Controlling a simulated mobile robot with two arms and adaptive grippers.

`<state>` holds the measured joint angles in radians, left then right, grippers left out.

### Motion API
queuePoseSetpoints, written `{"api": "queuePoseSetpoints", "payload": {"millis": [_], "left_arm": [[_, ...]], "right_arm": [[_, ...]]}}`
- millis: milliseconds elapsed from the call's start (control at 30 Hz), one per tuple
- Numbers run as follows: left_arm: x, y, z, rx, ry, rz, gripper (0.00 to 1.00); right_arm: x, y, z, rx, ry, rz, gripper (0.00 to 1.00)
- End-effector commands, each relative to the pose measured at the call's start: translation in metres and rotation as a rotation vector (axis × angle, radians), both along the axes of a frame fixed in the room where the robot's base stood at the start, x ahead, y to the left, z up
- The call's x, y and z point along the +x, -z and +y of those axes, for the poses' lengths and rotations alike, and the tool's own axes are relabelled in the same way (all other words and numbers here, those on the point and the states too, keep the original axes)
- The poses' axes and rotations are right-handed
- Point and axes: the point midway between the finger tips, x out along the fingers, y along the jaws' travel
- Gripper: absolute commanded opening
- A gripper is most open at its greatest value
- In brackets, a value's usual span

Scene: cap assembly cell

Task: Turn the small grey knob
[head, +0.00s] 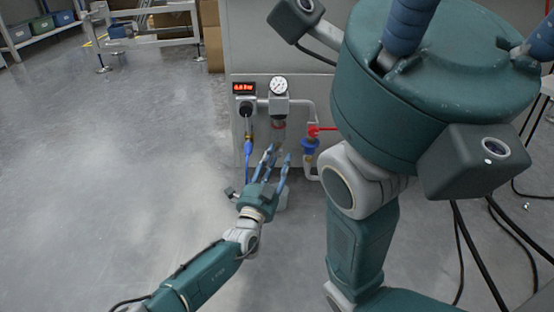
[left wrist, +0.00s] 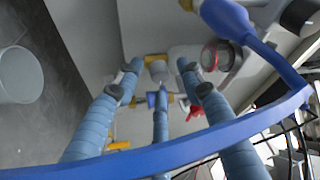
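My left gripper (head: 270,158) has three blue fingers, spread apart and empty, just in front of and below the fittings on the grey cabinet. In the left wrist view the fingers (left wrist: 160,85) reach toward a small pale grey round part (left wrist: 157,69) with a yellowish collar. It may be the small grey knob; I cannot tell for sure. It appears between the fingertips, with no clear contact. In the head view I cannot clearly make out the knob; the fingers may hide it. My right gripper is not in view.
The cabinet (head: 262,55) carries a round gauge (head: 279,86), a red-digit display (head: 243,88) and a red-handled valve (head: 315,130) with a blue fitting (head: 310,146). A blue hose (head: 248,160) hangs left of the fingers and crosses the wrist view.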

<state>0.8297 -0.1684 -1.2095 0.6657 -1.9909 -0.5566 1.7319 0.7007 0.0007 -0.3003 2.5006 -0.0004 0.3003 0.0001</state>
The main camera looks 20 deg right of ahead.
Motion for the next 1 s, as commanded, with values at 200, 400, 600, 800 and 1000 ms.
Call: {"api": "queuePoseSetpoints", "payload": {"millis": [200,400,600,800,1000], "left_arm": [[-0.0002,-0.0002,0.0,-0.001,-0.001,-0.001,0.0],[-0.0007,0.0006,-0.0017,-0.038,0.0,0.011,0.0],[-0.0006,0.0014,-0.0027,-0.187,-0.001,0.054,0.0],[-0.0007,0.0005,-0.0014,-0.242,0.0,0.065,0.0],[-0.0007,0.0003,-0.0012,-0.242,0.0,0.065,0.0]], "right_arm": [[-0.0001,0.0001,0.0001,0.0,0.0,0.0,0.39],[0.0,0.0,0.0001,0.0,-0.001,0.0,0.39],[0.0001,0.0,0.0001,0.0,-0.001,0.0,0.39],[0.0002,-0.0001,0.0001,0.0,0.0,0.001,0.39],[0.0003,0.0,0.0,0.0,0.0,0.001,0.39]]}}
